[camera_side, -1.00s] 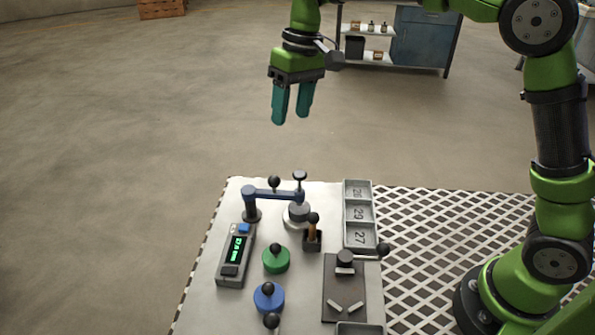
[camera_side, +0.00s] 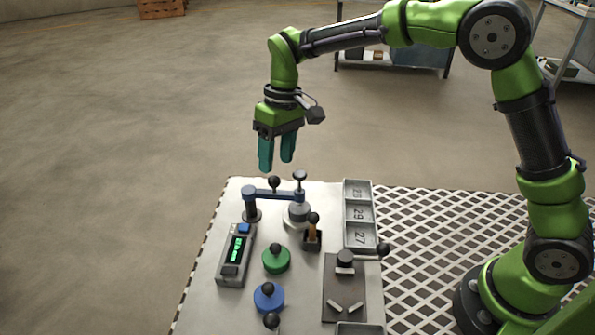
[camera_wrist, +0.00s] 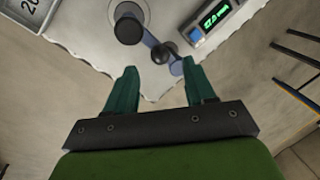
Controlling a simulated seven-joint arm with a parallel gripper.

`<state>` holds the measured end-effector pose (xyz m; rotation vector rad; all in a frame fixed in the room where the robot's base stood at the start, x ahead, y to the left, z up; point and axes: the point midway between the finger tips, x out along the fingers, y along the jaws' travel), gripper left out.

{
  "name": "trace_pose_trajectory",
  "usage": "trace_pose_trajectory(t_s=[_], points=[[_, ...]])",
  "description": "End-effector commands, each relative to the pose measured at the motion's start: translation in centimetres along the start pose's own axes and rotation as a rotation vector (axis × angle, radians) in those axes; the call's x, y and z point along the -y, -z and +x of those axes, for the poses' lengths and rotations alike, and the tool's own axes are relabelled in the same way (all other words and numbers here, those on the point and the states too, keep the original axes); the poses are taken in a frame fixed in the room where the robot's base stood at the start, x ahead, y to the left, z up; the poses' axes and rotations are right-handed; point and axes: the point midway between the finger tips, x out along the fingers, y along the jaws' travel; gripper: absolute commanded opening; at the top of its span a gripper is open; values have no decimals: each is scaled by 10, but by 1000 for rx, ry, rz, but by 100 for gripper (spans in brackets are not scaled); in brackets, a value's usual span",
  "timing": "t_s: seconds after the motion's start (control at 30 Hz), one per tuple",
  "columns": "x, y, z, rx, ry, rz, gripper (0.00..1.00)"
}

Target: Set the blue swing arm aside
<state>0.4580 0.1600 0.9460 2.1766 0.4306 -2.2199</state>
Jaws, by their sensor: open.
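The blue swing arm (camera_side: 272,194) lies level near the back of the light board in the side view. It runs from a dark post on the left to above a grey round fixture (camera_side: 297,214) on the right. A black ball knob (camera_side: 274,182) stands on the arm. My gripper (camera_side: 276,168) is open and empty, fingers pointing down, above and slightly behind the arm. In the wrist view the blue arm (camera_wrist: 150,40) shows beyond my open fingertips (camera_wrist: 158,70), partly under dark round knobs.
A green knobbed disc (camera_side: 276,259), a blue knobbed disc (camera_side: 268,297) and a wooden-handled tool (camera_side: 313,228) stand in front. A numbered tray (camera_side: 358,214) lies right.

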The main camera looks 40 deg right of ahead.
Motion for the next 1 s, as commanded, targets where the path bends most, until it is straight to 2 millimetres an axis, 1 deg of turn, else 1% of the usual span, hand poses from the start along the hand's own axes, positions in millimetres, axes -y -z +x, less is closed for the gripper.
trace_pose_trajectory(t_s=[0.03, 0.1, 0.2, 0.3, 0.43, 0.63, 0.67, 1.0], points=[[0, -1, 11, 4, 0, 0, 54], [0, -1, 22, 3, 0, 1, 54], [0, 0, 34, 1, -1, -1, 54], [0, 0, 41, 0, 0, 0, 54], [0, 0, 45, 0, 0, 1, 54], [0, 0, 45, -1, 0, 1, 54], [0, 0, 45, -1, 0, 1, 53], [0, 0, 44, -1, 0, 0, 1]])
